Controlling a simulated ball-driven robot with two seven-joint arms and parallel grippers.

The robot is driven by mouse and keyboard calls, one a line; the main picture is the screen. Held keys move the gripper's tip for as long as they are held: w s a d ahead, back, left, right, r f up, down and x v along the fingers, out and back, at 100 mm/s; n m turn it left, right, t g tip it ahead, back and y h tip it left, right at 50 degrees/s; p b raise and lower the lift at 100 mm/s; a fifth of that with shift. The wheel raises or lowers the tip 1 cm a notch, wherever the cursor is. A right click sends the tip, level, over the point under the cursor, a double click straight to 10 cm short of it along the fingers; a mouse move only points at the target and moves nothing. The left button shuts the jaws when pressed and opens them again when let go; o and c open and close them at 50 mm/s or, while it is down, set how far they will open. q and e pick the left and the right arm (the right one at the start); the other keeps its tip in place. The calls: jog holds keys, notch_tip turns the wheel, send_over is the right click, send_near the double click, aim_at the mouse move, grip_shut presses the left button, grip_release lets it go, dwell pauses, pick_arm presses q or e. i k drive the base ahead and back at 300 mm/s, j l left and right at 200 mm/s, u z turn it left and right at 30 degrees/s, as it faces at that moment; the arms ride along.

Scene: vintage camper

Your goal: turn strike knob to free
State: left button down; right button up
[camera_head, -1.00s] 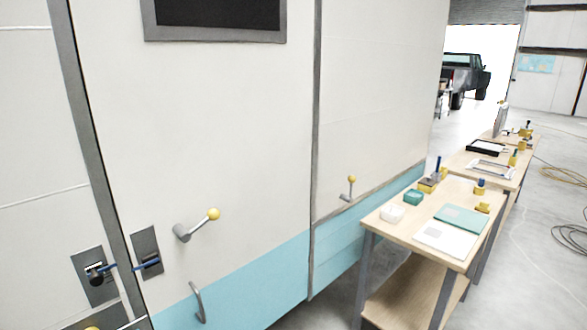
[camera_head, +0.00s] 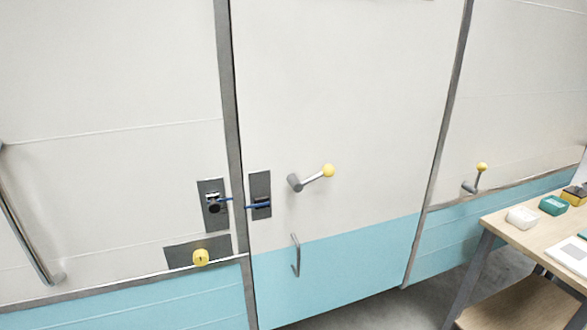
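A yellow round knob (camera_head: 201,257) sits on a dark grey plate (camera_head: 180,254), low on the camper wall left of the door. Above it, a grey plate (camera_head: 207,190) carries a small black knob (camera_head: 213,206). I cannot read any marking on the knobs. Neither of my grippers is in view.
The cream and light blue door (camera_head: 340,120) has a lever with a yellow ball (camera_head: 328,171) and a grey pull handle (camera_head: 295,256). A long grab bar (camera_head: 30,230) is at far left. A wooden workbench (camera_head: 520,240) with small boxes stands at right.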

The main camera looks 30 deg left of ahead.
aim_at(200, 257)
jog(key=u, duration=1.65)
